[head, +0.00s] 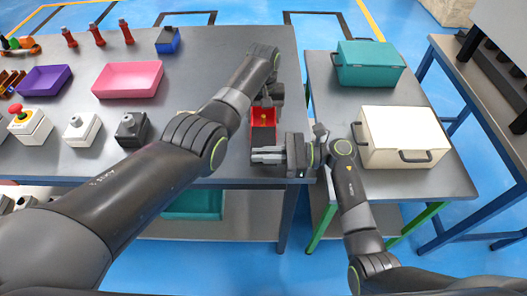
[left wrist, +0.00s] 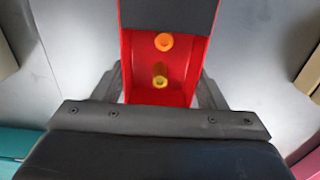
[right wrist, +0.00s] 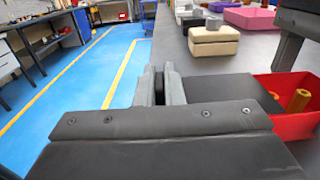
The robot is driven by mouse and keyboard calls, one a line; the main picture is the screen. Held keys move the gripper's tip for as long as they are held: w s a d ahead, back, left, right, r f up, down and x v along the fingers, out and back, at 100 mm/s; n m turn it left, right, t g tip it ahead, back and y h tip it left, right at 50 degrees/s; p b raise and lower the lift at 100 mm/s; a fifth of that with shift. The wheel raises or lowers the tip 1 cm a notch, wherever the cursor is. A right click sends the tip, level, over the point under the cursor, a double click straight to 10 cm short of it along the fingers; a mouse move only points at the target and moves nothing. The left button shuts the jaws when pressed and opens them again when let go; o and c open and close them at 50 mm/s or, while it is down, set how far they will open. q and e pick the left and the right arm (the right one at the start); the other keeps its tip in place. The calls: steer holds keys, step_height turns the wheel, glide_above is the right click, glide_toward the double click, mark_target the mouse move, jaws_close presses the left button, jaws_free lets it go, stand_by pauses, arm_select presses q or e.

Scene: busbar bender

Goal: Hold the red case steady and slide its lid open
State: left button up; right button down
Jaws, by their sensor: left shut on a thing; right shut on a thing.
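The red case (head: 263,117) sits near the right edge of the grey table. It is partly open, with yellow and orange pieces inside in the left wrist view (left wrist: 180,75). Its dark grey lid (left wrist: 168,14) still covers one end of the case. In the right wrist view the lid (right wrist: 228,88) lies beside the case's open part (right wrist: 295,120). My left gripper (head: 264,101) is shut on the case's far end, one finger on each side. My right gripper (head: 262,155), at the near side, is shut on a dark upright part of the lid (right wrist: 158,84).
A pink tray (head: 128,80), a purple tray (head: 43,79) and several button boxes (head: 82,129) stand left on the table. A side table at right holds a teal case (head: 369,63) and a cream case (head: 402,135). Bare tabletop lies left of the red case.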

steer(key=c, duration=1.5)
jaws_free()
steer(key=d, duration=1.2)
arm_select(q)
steer(key=o, duration=1.1)
steer(key=shift+o, duration=0.2)
steer(key=shift+r, duration=0.1)
